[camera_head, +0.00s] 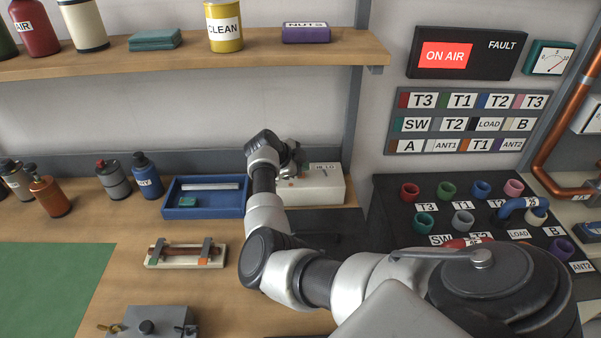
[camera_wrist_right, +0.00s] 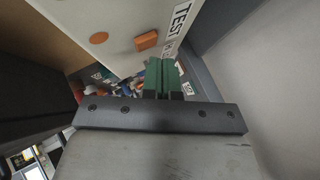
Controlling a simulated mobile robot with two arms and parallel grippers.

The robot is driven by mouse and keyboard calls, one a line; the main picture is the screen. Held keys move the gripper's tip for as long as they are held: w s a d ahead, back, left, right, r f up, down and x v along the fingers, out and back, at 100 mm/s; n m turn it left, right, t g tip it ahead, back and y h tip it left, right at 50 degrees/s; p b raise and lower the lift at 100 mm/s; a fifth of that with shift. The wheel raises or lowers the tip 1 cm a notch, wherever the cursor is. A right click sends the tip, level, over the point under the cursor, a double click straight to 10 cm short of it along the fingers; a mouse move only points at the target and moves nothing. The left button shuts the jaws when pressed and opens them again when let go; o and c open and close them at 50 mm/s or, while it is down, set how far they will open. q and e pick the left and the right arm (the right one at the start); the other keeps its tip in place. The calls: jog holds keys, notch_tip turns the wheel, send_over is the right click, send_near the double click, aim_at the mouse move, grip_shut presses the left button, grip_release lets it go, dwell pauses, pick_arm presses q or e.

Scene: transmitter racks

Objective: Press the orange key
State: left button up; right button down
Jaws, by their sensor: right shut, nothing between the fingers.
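A white box (camera_head: 325,190) stands on the bench at the foot of the shelf post, partly hidden by my right arm. In the right wrist view this box (camera_wrist_right: 120,15) carries a label that reads TEST, an orange block-shaped key (camera_wrist_right: 146,40) and a flat round orange spot (camera_wrist_right: 98,37). My right gripper (camera_head: 290,160) is over the box in the head view. Its green fingertips (camera_wrist_right: 162,75) are shut and empty, just beside the orange key in the picture; I cannot tell whether they touch it. My left gripper is not in view.
A blue tray (camera_head: 206,209) sits left of the box, and a clamp fixture (camera_head: 186,253) lies in front of it. A shelf (camera_head: 190,56) with cans hangs above. A dark panel with coloured sockets (camera_head: 389,200) is at the right. The green mat (camera_head: 50,285) is bare.

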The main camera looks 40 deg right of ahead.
dwell(0.5)
jog(key=shift+f, duration=0.45)
jog(key=shift+r+p, duration=0.45)
notch_tip(320, 180, up, 6)
jog(key=p, duration=0.6)
jog(key=shift+r, duration=0.1)
dwell(0.4)
